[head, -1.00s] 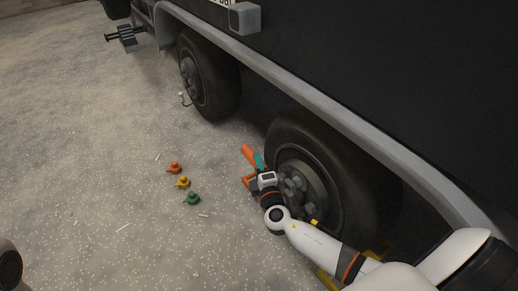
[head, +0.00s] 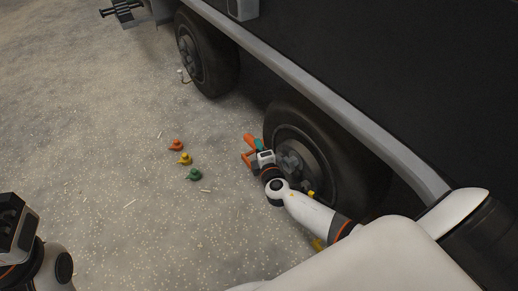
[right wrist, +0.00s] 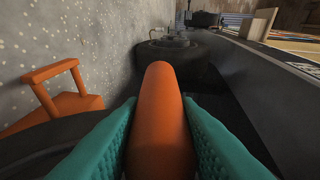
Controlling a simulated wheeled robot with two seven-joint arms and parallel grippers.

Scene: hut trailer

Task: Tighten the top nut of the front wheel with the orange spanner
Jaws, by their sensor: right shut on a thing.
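The orange spanner (head: 249,140) is in my right gripper (head: 257,146), beside the near wheel (head: 332,155). In the right wrist view, the teal fingers are shut on both sides of the spanner's thick orange shaft (right wrist: 160,105). The spanner's working end cannot be made out. The near wheel's hub (head: 292,155) has several nuts, partly hidden by my right arm. I cannot tell whether the spanner touches a nut. My left gripper's body (head: 18,218) shows at the left edge of the head view. Its fingers cannot be made out.
Orange (head: 176,145), yellow (head: 185,159) and green (head: 194,174) small items lie on the gravel. A second wheel (head: 210,60) stands farther along the dark trailer side (head: 400,70). Open ground is at left.

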